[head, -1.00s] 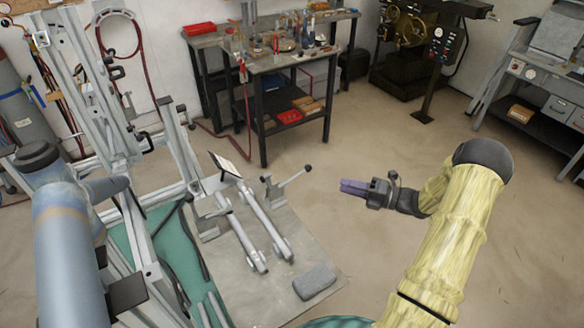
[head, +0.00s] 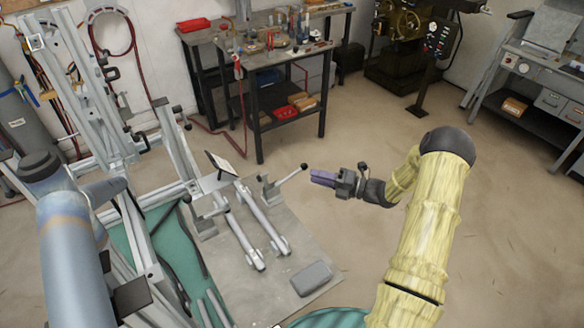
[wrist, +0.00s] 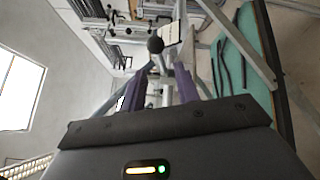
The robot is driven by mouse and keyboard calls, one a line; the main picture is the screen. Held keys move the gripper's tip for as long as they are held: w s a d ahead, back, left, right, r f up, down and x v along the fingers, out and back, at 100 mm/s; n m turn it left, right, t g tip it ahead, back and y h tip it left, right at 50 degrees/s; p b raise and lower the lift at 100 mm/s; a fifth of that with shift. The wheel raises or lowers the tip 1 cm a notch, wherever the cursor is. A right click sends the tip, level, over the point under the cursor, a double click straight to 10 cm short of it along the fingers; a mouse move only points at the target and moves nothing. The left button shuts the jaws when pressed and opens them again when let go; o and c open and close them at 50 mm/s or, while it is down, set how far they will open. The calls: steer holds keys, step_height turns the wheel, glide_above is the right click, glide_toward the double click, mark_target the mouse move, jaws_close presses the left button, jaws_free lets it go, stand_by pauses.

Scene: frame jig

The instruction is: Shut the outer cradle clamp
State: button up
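The clamp at the right of the cradle (head: 268,191) is a grey bracket on the grey plate, with a lever (head: 287,178) slanting up to the right. The lever ends in a black ball knob (head: 304,167), which also shows in the wrist view (wrist: 155,44). My gripper (head: 313,178) has purple fingers and is just right of the knob, pointing left at it. In the wrist view my gripper (wrist: 158,82) has its fingers apart, with the knob just beyond the tips. The knob does not look gripped; contact is unclear. Two silver tubes (head: 262,215) lie in the cradle.
A grey block (head: 311,278) lies on the plate (head: 285,301) near its front. A tall metal frame (head: 120,140) stands at the left over a green surface (head: 148,240). A cluttered workbench (head: 262,60) stands behind. Open floor (head: 400,150) surrounds my arm on the right.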

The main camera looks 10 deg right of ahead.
mark_target(293, 174)
steer(key=p+x, duration=0.2)
steer(key=x, duration=0.7)
steer(key=shift+w, duration=0.25)
steer(key=shift+a, duration=0.15)
steer(key=shift+c, duration=0.2)
steer(key=shift+s+a, duration=0.1)
steer(key=shift+a, duration=0.1)
jaws_close()
steer(key=shift+d+f, duration=0.1)
steer(key=shift+d, duration=0.2)
